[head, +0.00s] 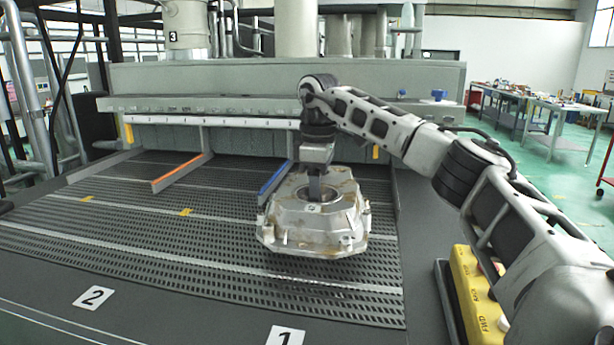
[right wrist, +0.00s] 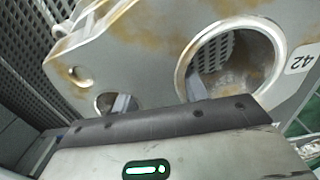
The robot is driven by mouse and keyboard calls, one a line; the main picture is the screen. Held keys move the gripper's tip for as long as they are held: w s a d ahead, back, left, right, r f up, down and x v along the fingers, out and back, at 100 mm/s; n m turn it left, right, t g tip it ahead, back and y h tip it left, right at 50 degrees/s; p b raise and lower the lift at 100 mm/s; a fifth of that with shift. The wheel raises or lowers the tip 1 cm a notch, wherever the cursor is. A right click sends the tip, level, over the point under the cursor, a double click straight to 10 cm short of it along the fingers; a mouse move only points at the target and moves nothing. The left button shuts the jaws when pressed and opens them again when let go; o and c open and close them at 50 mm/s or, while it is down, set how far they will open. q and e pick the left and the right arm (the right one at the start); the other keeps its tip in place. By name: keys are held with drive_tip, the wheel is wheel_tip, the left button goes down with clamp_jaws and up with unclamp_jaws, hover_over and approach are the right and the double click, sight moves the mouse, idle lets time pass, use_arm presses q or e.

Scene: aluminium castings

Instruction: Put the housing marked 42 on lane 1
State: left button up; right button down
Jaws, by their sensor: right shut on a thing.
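The housing (head: 312,215) is a grey aluminium casting with rusty stains, held by my right gripper (head: 314,190) over the right part of the slatted conveyor. In the right wrist view the housing (right wrist: 150,55) carries a white label with 42 (right wrist: 299,60), and the gripper's fingers (right wrist: 155,100) reach into its openings. Whether its underside touches the conveyor is hard to tell. Lane 1 has a white plate marked 1 (head: 286,336) at the front edge; the housing is above this lane, right of the blue divider (head: 276,178). My left gripper is not in view.
A plate marked 2 (head: 94,297) labels the lane to the left, and an orange divider (head: 181,172) stands further left. The conveyor (head: 150,225) is otherwise clear of castings. A yellow box (head: 475,295) stands at the right. A grey machine wall (head: 280,80) closes the back.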

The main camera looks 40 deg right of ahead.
drive_tip(key=shift+w+d+f, duration=0.1)
drive_tip(key=shift+d+f, duration=0.1)
drive_tip(key=shift+d, duration=0.05)
drive_tip(key=f, duration=0.1)
drive_tip(key=f+p, duration=0.1)
drive_tip(key=f, duration=0.1)
drive_tip(key=shift+d, duration=0.35)
drive_tip(key=shift+f, duration=0.4)
drive_tip(key=shift+a, duration=0.1)
drive_tip(key=c, duration=1.1)
unclamp_jaws()
drive_tip(key=shift+f, duration=0.25)
drive_tip(key=o, duration=0.3)
drive_tip(key=shift+o, duration=0.2)
drive_tip(key=shift+r, duration=0.1)
